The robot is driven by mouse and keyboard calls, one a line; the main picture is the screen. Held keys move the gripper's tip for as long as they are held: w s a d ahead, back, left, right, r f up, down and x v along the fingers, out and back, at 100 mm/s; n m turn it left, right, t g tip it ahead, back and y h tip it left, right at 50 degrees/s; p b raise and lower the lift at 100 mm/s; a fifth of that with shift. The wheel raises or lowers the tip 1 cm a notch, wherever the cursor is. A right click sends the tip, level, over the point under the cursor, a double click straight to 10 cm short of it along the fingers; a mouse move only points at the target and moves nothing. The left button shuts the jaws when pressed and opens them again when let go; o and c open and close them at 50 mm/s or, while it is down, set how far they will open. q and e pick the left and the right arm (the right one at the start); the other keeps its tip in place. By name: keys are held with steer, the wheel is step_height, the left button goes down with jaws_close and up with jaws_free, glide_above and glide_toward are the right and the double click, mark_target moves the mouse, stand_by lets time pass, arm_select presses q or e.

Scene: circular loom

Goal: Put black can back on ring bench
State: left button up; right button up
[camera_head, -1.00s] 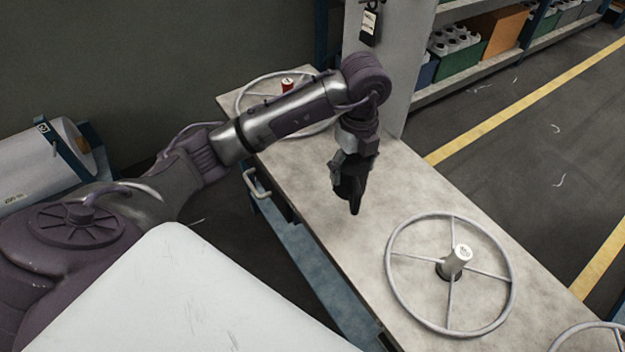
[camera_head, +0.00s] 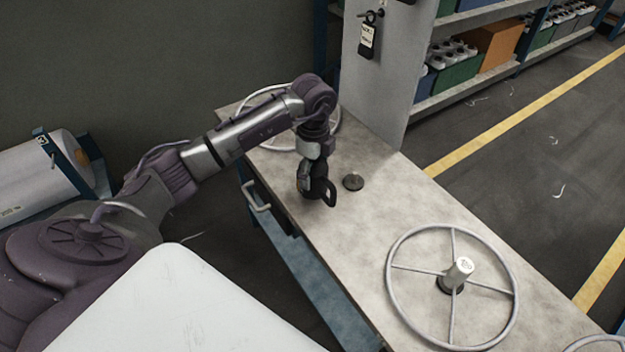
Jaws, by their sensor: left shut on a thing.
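My right gripper is out of view.
A spoked ring (camera_head: 389,285) with a white cone (camera_head: 460,268) stands on the bench at the right. A far ring (camera_head: 338,128) lies partly behind my left arm. A grey panel (camera_head: 385,95) rises behind the bench. Bare bench top lies between the rings.

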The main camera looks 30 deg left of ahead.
arm_select(q)
steer(key=shift+a+f, duration=0.15)
steer(key=shift+a, duration=0.05)
steer(key=shift+f, duration=1.95)
steer(key=o, duration=1.8)
steer(key=shift+f, duration=0.1)
step_height(320, 180, up, 12)
steer(key=shift+r, duration=0.15)
